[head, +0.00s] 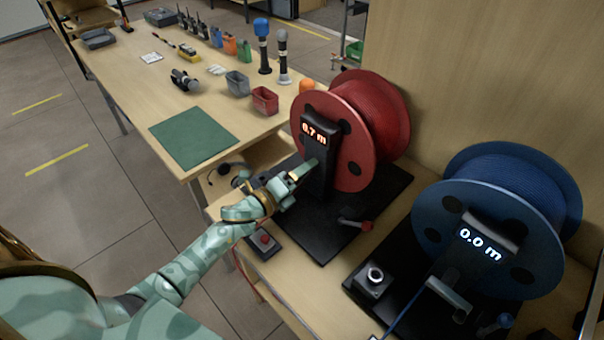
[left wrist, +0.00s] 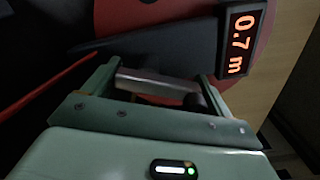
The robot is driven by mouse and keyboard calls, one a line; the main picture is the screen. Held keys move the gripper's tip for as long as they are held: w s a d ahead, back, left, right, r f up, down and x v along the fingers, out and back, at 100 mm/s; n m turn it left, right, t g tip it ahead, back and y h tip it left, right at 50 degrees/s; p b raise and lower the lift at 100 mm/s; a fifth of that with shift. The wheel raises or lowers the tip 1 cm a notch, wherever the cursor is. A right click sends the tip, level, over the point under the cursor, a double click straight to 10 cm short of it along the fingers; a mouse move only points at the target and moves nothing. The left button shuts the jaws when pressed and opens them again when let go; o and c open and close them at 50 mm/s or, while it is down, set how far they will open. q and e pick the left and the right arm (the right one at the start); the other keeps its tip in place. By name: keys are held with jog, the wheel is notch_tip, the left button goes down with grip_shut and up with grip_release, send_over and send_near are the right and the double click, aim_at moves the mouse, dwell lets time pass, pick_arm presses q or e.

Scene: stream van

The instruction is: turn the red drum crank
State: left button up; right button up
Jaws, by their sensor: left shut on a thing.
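The red cable drum (head: 385,110) stands on a black base at the centre right of the head view. Its post display (head: 315,132) reads 0.7 m, and the display (left wrist: 240,42) also shows in the left wrist view. My left gripper (head: 298,178) is at the near side of the post, below the display. It is shut on the crank's grey grip (left wrist: 155,85), which lies between the two fingers in the left wrist view. In the head view, the gripper and post hide most of the crank. My right gripper is out of view.
A red-knobbed lever (head: 360,224) sits low on the red drum's base. A red button box (head: 263,242) stands at the near left. The blue drum (head: 510,205), reading 0.0 m, stands close on the right. A cluttered wooden table (head: 130,90) lies behind, left.

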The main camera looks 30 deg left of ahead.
pick_arm(q)
jog(key=shift+a+n+p, duration=0.2)
jog(key=shift+n+p, duration=0.15)
jog(key=shift+n, duration=0.75)
jog(key=shift+a+n+p, duration=0.15)
jog(key=shift+n+p, duration=0.2)
jog(key=shift+n, duration=0.75)
jog(key=shift+f, duration=0.1)
jog(key=o, duration=0.8)
jog(key=shift+o, duration=0.2)
jog(key=v, duration=1.6)
jog(key=shift+p, duration=0.35)
jog(key=shift+s+a, duration=0.1)
